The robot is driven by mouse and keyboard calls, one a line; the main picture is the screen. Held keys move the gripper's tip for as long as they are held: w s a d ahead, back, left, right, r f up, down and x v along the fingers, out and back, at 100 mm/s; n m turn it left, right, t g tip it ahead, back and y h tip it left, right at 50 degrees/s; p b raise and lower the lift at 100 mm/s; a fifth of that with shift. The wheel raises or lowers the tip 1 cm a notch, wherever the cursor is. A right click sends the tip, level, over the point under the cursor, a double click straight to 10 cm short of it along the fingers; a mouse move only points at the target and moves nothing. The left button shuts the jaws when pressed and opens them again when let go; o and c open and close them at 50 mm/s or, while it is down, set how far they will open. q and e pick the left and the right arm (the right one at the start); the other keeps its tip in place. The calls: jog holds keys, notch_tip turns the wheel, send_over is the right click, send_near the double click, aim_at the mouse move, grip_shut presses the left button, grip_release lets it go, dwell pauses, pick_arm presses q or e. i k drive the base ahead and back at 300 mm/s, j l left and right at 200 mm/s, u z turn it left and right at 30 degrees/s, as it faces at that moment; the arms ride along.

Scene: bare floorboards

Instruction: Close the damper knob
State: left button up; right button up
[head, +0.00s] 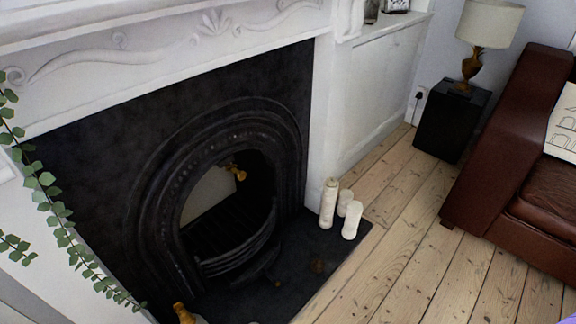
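The brass-coloured damper knob (235,171) shows inside the arched opening of the black fireplace (165,160), near the upper part of the opening. A pale flat plate (208,194) sits beside and below it, inside the opening. The plate looks tilted, but I cannot tell exactly how it joins the knob. Neither of my grippers is in view, and nothing blocks the view of the knob.
White candles (329,203) stand on the dark hearth (330,243), right of the opening. An amber object (183,313) is cut off at the bottom edge. A brown leather sofa (510,140) and black side table (452,121) are at right. Floorboards (410,230) between are clear.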

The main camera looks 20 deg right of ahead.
aim_at(241, 175)
jog(key=z, duration=0.15)
jog(key=l+u, duration=0.35)
jog(key=l, duration=0.55)
jog(key=i+l+u, duration=0.15)
jog(key=i+l, duration=0.2)
jog(key=i, duration=0.25)
